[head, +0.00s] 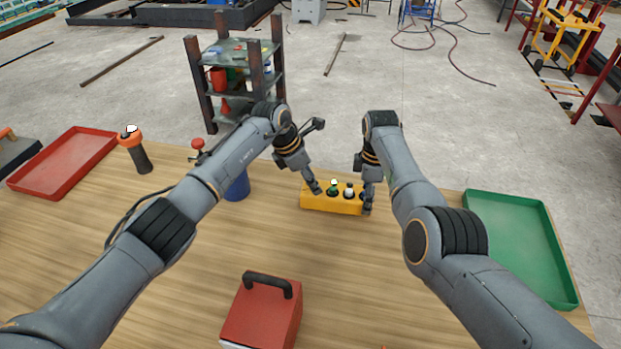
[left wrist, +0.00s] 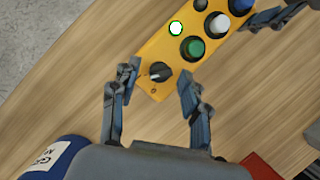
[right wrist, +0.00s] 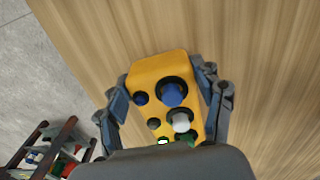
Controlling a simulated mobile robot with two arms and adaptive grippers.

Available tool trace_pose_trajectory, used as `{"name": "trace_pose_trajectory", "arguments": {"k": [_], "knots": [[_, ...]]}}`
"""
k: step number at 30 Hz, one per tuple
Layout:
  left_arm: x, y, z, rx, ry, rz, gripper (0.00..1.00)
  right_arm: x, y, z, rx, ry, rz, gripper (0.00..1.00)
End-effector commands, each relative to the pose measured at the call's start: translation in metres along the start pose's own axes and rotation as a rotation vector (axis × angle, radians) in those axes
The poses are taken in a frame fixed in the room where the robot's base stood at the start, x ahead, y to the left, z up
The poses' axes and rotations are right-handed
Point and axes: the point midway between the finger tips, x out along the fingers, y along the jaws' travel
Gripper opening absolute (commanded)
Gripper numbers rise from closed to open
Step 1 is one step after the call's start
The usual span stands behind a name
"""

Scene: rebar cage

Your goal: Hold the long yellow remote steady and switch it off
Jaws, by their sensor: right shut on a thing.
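The long yellow remote (head: 330,204) lies on the wooden table. In the left wrist view the remote (left wrist: 172,45) shows a black rotary switch (left wrist: 160,73) at its near end, then a lit green-rimmed lamp (left wrist: 176,28) and green, white and blue buttons. My left gripper (left wrist: 156,90) is open, its fingers on either side of the switch end, apart from the knob. My right gripper (right wrist: 165,92) is shut on the remote's other end, one finger on each long side, near the blue button (right wrist: 173,93).
A blue cup (head: 237,187) stands left of the remote. A red toolbox (head: 262,312) is in front, a green tray (head: 520,245) at right, a red tray (head: 65,163) and an orange-topped torch (head: 136,150) at left. A shelf (head: 238,75) stands behind the table.

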Motion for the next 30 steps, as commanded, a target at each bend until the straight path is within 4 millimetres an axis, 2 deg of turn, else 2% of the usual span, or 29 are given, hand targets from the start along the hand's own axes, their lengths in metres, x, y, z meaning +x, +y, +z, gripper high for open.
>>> {"name": "trace_pose_trajectory", "arguments": {"k": [1,6,20,30], "knots": [[-0.0001,0.0001,-0.0002,0.0,0.0,0.0,0.36,0.0012,-0.0008,-0.0003,0.0,0.001,-0.002,0.18],[-0.0003,0.0002,-0.0002,0.0,0.0,0.0,0.01,0.0012,-0.0009,-0.0003,0.0,0.0,-0.003,0.18],[-0.0012,0.0007,-0.0009,-0.066,0.003,0.032,0.0,0.0013,-0.0009,-0.0002,0.0,0.0,-0.003,0.18],[-0.0013,-0.002,-0.0001,-0.306,0.002,0.133,0.0,0.0014,-0.001,0.0,0.0,0.0,-0.003,0.18]]}}
